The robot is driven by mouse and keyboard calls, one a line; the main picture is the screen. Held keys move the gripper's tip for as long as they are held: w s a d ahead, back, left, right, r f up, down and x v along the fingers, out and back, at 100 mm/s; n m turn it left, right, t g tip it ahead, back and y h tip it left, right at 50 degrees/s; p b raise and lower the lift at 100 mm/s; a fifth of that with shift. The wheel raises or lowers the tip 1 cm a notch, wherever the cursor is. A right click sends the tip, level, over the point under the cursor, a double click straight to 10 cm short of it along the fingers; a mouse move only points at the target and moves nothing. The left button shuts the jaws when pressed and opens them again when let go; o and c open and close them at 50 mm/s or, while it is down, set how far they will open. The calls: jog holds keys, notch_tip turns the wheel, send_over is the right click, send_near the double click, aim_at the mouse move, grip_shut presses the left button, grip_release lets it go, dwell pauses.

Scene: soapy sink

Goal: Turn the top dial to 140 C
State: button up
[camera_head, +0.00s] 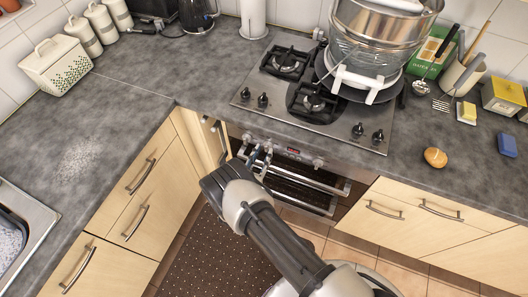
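The oven's control panel (280,149) runs along the front below the hob, with a small red-lit display (293,151) in its middle. A dial (318,163) shows at the panel's right. Another dial (247,138) shows at its left, close to my fingertips. My gripper (257,158) is in front of the panel's left part, its fingers pointing up toward it. Whether the fingers touch a dial, and how far apart they are, is too small to tell. The dial markings and any temperature reading are not legible.
The oven door with its bar handle (325,183) is below the panel. Hob knobs (358,131) stand on the cooktop above, beside a large metal pot (375,40). Wooden cabinets with handles (141,177) flank the oven. The left counter (130,100) is mostly clear.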

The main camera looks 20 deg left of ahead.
jog(key=shift+w, duration=0.9)
grip_shut()
